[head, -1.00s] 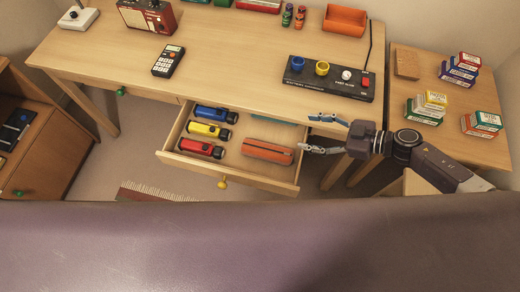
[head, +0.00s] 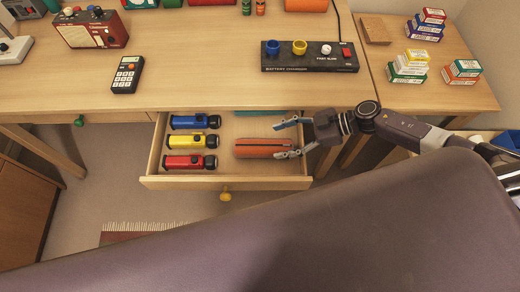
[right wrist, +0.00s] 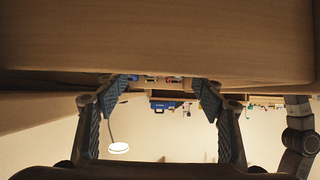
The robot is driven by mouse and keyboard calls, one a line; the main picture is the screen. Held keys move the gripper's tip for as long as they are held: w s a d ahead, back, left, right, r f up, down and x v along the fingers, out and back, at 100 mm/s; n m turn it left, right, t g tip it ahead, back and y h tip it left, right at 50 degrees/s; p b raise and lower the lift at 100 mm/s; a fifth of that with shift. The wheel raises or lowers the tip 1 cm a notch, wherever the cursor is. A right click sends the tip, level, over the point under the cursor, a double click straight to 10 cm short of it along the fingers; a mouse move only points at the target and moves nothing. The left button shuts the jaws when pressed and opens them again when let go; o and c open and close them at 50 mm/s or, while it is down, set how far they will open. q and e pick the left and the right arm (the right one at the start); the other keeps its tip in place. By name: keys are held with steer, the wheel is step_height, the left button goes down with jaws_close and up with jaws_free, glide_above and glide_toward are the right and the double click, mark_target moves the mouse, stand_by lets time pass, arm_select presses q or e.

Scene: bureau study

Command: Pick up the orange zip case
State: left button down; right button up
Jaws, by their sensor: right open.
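The orange zip case (head: 262,148) lies lengthwise in the right part of the open drawer (head: 226,184). It is a long, rounded case with a dark seam. My right gripper (head: 279,140) is open and empty at the case's right end, its fingertips overlapping that end in the head view. I cannot tell whether they touch it or are above it. In the right wrist view the two fingers (right wrist: 165,88) stand wide apart with nothing between them, and the case cannot be made out. My left gripper is not in view.
Blue (head: 194,122), yellow (head: 194,141) and red (head: 188,162) flashlights lie left of the case. A teal item (head: 262,113) lies behind it. The desk (head: 200,80) edge overhangs the drawer's back. A battery charger (head: 310,63) stands above; a side table (head: 400,90) is at right.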

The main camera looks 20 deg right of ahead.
mark_target(265, 145)
steer(key=b+x, duration=0.2)
steer(key=x, duration=0.3)
steer(key=shift+s+a+f+b, duration=0.1)
steer(key=shift+a+f+b, duration=0.2)
steer(key=shift+b, duration=0.1)
steer(key=shift+a+f, duration=0.15)
steer(key=shift+a, duration=0.15)
steer(key=c, duration=1.4)
steer(key=shift+o, duration=0.2)
